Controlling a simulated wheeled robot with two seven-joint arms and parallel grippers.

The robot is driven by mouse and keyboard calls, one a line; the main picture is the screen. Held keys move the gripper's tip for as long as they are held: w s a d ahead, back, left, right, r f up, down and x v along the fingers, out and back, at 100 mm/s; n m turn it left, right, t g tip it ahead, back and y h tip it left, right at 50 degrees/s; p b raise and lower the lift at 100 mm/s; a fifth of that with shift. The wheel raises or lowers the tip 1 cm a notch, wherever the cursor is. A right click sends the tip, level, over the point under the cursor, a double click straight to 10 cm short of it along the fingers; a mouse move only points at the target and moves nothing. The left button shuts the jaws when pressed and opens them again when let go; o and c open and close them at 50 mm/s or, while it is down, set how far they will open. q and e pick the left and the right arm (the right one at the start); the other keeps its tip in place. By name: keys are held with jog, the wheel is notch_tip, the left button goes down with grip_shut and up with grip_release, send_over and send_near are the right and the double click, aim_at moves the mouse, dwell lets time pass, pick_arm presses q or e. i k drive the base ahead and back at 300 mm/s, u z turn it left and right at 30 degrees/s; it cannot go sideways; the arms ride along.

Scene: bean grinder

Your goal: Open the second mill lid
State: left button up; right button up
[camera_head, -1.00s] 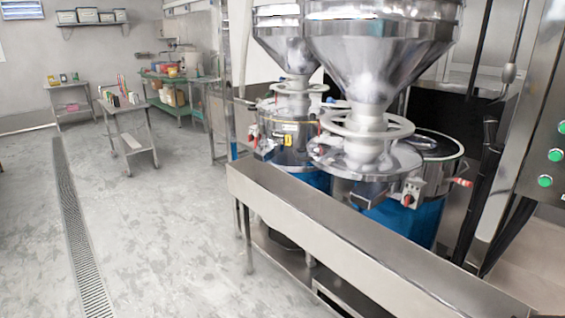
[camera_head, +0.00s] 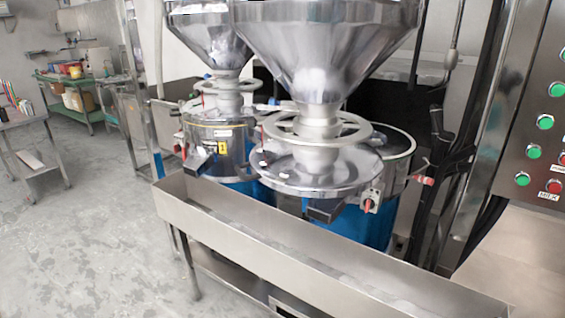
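Two steel mills on blue bases stand side by side behind a steel trough. The nearer mill has a round metal lid (camera_head: 318,176) with a ring handwheel (camera_head: 317,131) above it and a large steel hopper (camera_head: 318,45) on top. Its lid looks closed. The farther mill (camera_head: 215,145) carries a yellow label and its own hopper (camera_head: 209,38). I cannot tell from the picture which one is the second mill. Neither of my grippers is in view.
The long steel trough (camera_head: 300,255) runs along the front of both mills. A control panel (camera_head: 535,110) with green and red buttons stands at the right. Small tables (camera_head: 25,125) are at the far left. The grey floor at the left is clear.

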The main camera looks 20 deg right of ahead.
aim_at(320, 52)
jog(key=i, duration=1)
jog(key=u, duration=0.4)
